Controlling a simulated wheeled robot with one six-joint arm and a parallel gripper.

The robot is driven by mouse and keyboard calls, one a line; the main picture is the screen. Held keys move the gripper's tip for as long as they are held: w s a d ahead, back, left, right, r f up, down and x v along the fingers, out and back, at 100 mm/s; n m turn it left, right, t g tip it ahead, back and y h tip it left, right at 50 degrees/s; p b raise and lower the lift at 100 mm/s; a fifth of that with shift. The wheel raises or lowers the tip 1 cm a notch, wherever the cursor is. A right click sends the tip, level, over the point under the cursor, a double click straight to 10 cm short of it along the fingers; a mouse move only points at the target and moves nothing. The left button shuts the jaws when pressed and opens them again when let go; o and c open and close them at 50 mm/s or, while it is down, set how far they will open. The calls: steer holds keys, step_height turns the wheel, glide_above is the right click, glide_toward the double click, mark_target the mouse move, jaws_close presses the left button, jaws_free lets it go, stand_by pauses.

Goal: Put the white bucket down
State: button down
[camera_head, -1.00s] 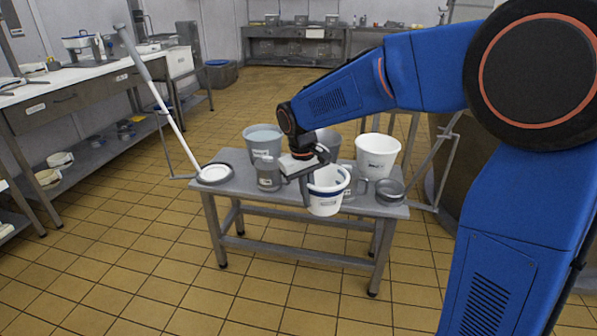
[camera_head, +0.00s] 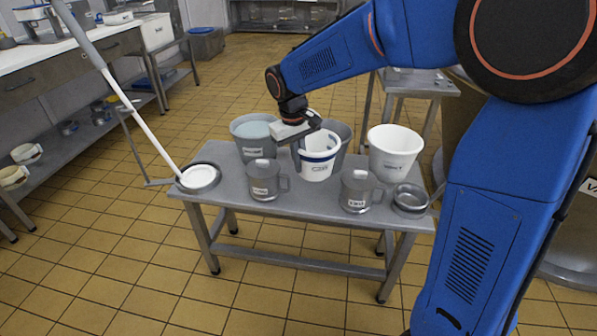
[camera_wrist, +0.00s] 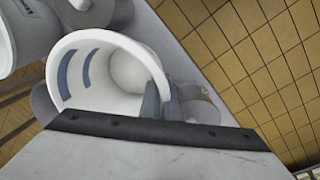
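The white bucket (camera_head: 318,166) with a blue band and a label is upright over the middle of the grey metal table (camera_head: 312,203), between two grey jugs and two grey buckets. My gripper (camera_head: 299,142) is at the bucket's left rim, from above. In the wrist view the bucket (camera_wrist: 132,70) is seen from above, empty, with blue marks inside. My gripper's two dark fingers (camera_wrist: 161,101) stand close together, with the rim between them. The bucket's base is near the tabletop; whether it touches cannot be told.
On the table stand a grey bucket of water (camera_head: 250,128), a grey bucket (camera_head: 340,130) behind, another white bucket (camera_head: 393,150), a left jug (camera_head: 265,182), a right jug (camera_head: 357,193), round dishes (camera_head: 410,199) and a white disc (camera_head: 199,177) with a leaning pole.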

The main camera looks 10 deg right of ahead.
steer(key=shift+f, duration=4.8)
steer(key=shift+f, duration=0.1)
steer(key=c, duration=2)
jaws_free()
step_height(320, 180, up, 12)
steer(key=a, duration=0.1)
steer(key=shift+s+a, duration=0.15)
steer(key=shift+s, duration=0.1)
